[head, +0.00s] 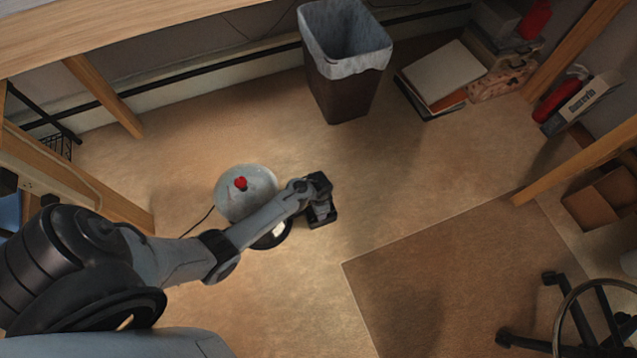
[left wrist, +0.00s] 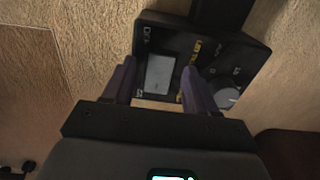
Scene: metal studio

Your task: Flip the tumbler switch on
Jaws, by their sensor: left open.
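The tumbler switch (left wrist: 159,75) is a pale rectangular rocker on a black box (left wrist: 222,52) in the left wrist view. Small white labels stand at its two ends, with yellow lettering and a round grey knob to its right. I cannot tell which way the rocker is tipped. My left gripper (left wrist: 158,68) is open and empty, its two purple-grey fingers on either side of the rocker; contact cannot be told. In the head view my left gripper (head: 319,200) is a dark shape over the floor, and I cannot separate the box from it. My right gripper is not in view.
A lined waste bin (head: 338,90) stands at the back. Books (head: 440,75) lie to its right. A wooden desk edge (head: 130,35) runs along the upper left. A chair base (head: 570,320) is at the lower right.

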